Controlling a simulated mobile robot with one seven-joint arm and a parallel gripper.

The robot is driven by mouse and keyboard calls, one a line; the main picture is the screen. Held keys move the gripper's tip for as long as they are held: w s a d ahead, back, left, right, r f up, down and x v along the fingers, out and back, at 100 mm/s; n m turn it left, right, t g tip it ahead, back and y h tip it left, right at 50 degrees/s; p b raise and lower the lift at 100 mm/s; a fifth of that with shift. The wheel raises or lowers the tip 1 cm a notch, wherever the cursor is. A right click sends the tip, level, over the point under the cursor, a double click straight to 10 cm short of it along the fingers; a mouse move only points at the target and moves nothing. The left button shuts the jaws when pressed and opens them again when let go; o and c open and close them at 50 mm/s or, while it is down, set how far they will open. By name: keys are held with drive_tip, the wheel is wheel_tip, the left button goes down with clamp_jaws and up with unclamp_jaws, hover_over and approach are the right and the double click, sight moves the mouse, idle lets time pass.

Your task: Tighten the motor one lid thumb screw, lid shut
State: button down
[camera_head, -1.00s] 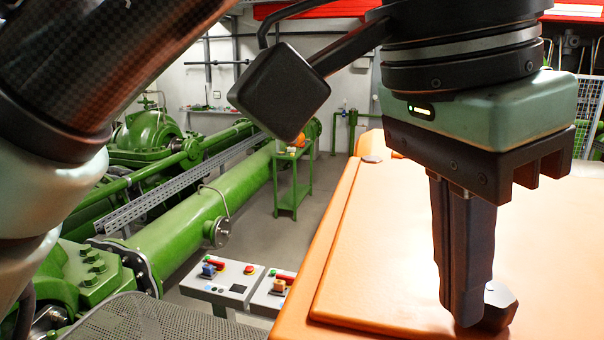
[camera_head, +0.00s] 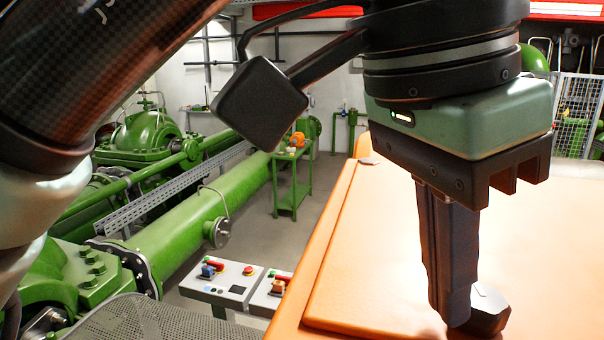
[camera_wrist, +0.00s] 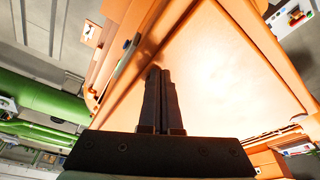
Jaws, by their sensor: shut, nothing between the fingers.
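The orange lid (camera_head: 400,240) lies flat and looks shut on the orange case (camera_head: 300,290). A dark grey faceted thumb screw knob (camera_head: 487,308) stands on the lid near its front edge. My gripper (camera_head: 456,318) points down with its fingers together and empty. The fingertips are just left of the knob in the head view and overlap its left side; I cannot tell whether they touch it. In the wrist view my closed fingers (camera_wrist: 160,72) point over the orange lid (camera_wrist: 225,60), and the knob cannot be made out there.
Control boxes (camera_head: 225,282) with buttons stand left of the case. Green pipes (camera_head: 190,235) and a green trolley (camera_head: 292,185) are farther back. The lid's middle is clear.

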wheel_tip(320, 180, up, 6)
idle(0.5)
drive_tip(key=shift+s, duration=0.1)
